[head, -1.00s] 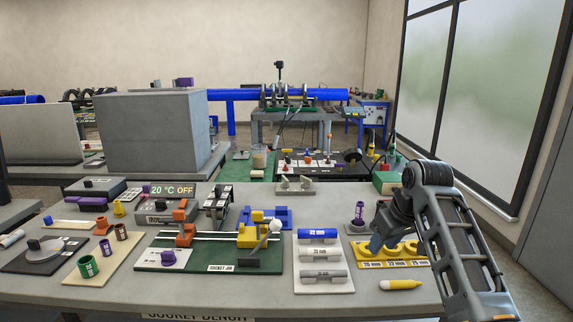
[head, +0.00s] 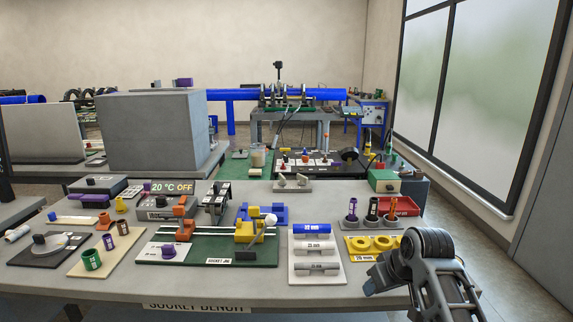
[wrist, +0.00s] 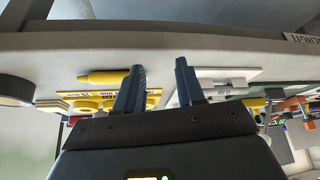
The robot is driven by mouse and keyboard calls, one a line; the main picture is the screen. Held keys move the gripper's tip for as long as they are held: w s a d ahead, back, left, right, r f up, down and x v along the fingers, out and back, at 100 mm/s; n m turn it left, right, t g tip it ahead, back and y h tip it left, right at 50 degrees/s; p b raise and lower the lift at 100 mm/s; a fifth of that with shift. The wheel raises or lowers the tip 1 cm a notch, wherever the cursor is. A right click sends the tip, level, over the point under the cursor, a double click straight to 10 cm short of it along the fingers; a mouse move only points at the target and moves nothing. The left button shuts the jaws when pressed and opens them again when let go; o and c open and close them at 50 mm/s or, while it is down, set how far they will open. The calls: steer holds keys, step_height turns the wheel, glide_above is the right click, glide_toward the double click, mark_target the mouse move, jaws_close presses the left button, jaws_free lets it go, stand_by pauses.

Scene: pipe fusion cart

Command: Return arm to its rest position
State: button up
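The yellow marker (wrist: 103,77) and the yellow hub rack (wrist: 85,101) appear left of the fingers. The white pipe board (wrist: 230,73) appears to their right. In the head view I cannot make out the gripper clearly.
The yellow hub rack (head: 350,250), white pipe board (head: 297,267) and green socket jig (head: 265,254) sit on the bench. A red tray (head: 400,206) and several small upright tools stand at the back right. Grey floor lies right of the bench.

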steer(key=s+a+f+m+t, duration=0.1)
steer(key=s+a+f+t, duration=0.1)
steer(key=s+f, duration=0.9)
steer(key=s+m+t+p, duration=0.1)
steer(key=s+t+p, duration=0.1)
steer(key=s, duration=1.5)
steer(key=s+d+r+m+t+h+p, duration=0.1)
steer(key=s+r+t, duration=0.4)
steer(key=s+r, duration=1.8)
steer(key=s+d, duration=0.1)
steer(key=s, duration=0.2)
steer(key=shift+h+p, duration=0.3)
steer(key=shift+p, duration=0.05)
steer(key=shift+s+d, duration=0.1)
